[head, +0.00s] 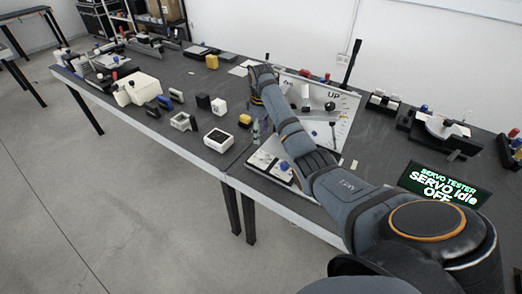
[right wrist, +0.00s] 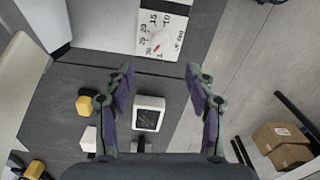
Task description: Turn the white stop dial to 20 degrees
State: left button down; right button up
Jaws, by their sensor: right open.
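The white stop dial (right wrist: 163,40) shows at the top of the right wrist view as a small white knob with a red mark. It sits on a white plate (right wrist: 144,46) printed with numbers including 10, 15 and 20. The exact number the red mark points to is too small to tell. My right gripper (right wrist: 158,72) is open and empty. Its two fingers are spread apart, and the dial shows beyond the gap between them, not touched. In the head view my right gripper (head: 256,130) hangs over the bench near its front edge. My left gripper is not in view.
A white box with a dark square top (right wrist: 149,113) stands on the bench, also in the head view (head: 218,139). A yellow block (right wrist: 89,104) is nearby. A tilted white board (head: 342,105) stands behind my right arm. The SERVO TESTER display (head: 444,185) reads idle, OFF.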

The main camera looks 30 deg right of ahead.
aim_at(262, 152)
notch_tip(262, 152, down, 9)
jog(key=shift+f+p, duration=0.2)
jog(key=shift+p, duration=0.15)
jog(key=shift+c, duration=0.3)
jog(key=c, duration=1.1)
jog(key=shift+r+m+p, duration=0.3)
jog(key=shift+m+p, duration=1.1)
jog(key=m+p, duration=0.2)
jog(key=m, duration=0.1)
jog(key=shift+m, duration=0.3)
jog(key=m+p, duration=0.2)
jog(key=m, duration=0.2)
jog(key=shift+d+f+m, duration=0.1)
jog(key=shift+m, duration=0.2)
jog(key=m+p, duration=0.1)
jog(key=m, duration=0.3)
jog(key=shift+f+m, duration=0.1)
jog(key=shift+m, duration=0.2)
